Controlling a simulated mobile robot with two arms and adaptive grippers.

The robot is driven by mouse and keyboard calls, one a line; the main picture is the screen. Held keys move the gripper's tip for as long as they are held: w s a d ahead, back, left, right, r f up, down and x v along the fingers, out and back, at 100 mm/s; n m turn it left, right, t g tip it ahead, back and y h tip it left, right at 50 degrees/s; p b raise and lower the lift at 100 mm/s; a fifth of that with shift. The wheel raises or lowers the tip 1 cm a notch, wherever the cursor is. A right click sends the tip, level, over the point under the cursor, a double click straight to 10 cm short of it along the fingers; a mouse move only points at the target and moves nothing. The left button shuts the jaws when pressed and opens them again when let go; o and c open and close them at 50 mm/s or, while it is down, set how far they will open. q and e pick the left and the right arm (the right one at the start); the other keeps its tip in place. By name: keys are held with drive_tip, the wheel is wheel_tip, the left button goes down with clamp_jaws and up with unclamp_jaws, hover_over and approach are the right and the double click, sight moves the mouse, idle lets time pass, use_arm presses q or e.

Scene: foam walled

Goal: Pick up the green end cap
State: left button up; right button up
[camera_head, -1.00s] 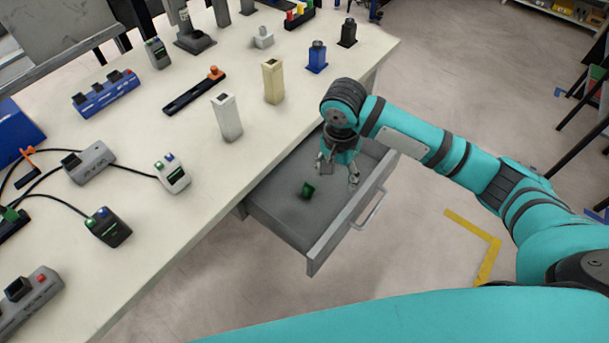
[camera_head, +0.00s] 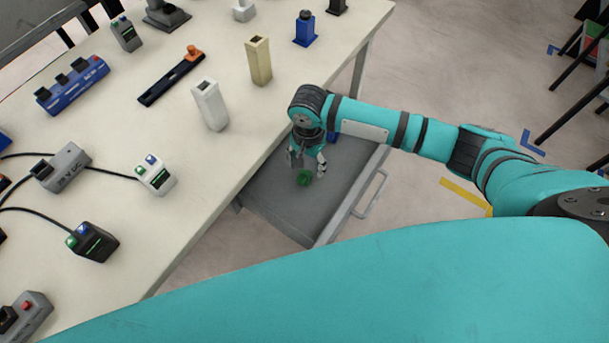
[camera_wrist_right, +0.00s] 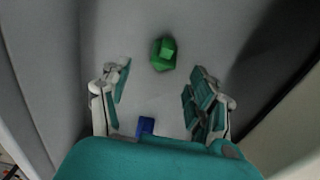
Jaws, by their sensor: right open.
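The green end cap (camera_head: 304,177) lies on the floor of the open grey drawer (camera_head: 271,213). My right gripper (camera_head: 306,166) is open and empty inside the drawer, pointing down just above the cap. In the right wrist view the cap (camera_wrist_right: 163,54) sits ahead of the open fingers (camera_wrist_right: 158,92), roughly midway between them and apart from both. My left gripper is not in view.
A blue object (camera_wrist_right: 146,126) shows near my right palm in the right wrist view. The white table (camera_head: 150,225) overhangs the drawer's left side, with a white post (camera_head: 210,105) and a cream post (camera_head: 259,61) near its edge. The drawer handle (camera_head: 370,195) sticks out at right.

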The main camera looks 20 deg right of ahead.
sight(305, 174)
drive_tip(key=shift+f, duration=0.5)
drive_tip(key=f, duration=0.4)
drive_tip(key=shift+a+f, duration=0.25)
drive_tip(key=shift+a, duration=0.15)
drive_tip(key=shift+s+f, duration=0.1)
drive_tip(key=shift+f, duration=0.1)
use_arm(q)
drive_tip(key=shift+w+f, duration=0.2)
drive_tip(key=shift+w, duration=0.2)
use_arm(e)
drive_tip(key=shift+c, duration=0.4)
drive_tip(key=c, duration=0.9)
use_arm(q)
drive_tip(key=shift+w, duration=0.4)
use_arm(e)
drive_tip(key=shift+c, duration=0.3)
drive_tip(key=shift+r, duration=0.1)
